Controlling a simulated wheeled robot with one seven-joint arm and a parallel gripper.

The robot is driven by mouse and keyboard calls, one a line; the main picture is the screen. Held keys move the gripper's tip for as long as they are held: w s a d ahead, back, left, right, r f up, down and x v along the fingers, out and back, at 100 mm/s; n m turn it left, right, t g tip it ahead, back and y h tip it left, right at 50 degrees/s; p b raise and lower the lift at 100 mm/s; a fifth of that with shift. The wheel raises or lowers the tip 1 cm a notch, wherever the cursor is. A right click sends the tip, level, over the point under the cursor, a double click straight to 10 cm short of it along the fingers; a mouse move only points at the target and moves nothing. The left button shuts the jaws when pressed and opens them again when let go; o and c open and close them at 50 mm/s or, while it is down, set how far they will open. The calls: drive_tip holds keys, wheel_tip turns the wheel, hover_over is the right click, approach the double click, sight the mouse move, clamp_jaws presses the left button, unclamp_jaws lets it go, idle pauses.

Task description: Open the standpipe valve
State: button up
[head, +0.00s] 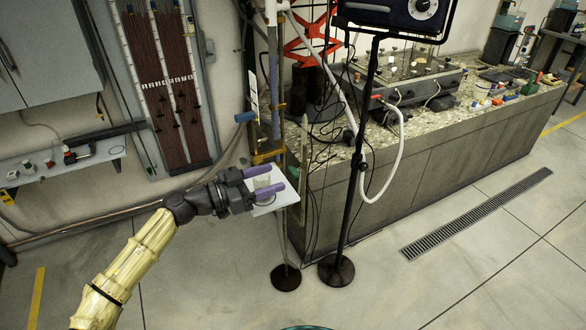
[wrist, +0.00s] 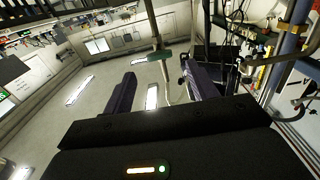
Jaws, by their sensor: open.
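The standpipe (head: 274,75) is a slim upright tube at the picture's centre in the head view. A small blue lever handle (head: 245,117), apparently its valve, sticks out to the left, with a brass-coloured clamp (head: 268,156) below. My gripper (head: 268,182) has purple fingers and points right, below and apart from the blue handle. Its fingers are spread, with nothing visibly gripped. In the wrist view the open fingers (wrist: 163,85) frame floor and a thin pole. I cannot identify the valve clearly there.
A small white shelf (head: 288,196) with a clear container lies just behind or below my fingers. A black stand (head: 355,190) with hanging cables and a white hose (head: 393,165) rises to the right. A stone-topped bench (head: 440,125) fills the right. Front floor is mostly clear.

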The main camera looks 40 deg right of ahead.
sight(291, 171)
drive_tip(key=x, duration=0.7)
drive_tip(key=shift+p, duration=0.4)
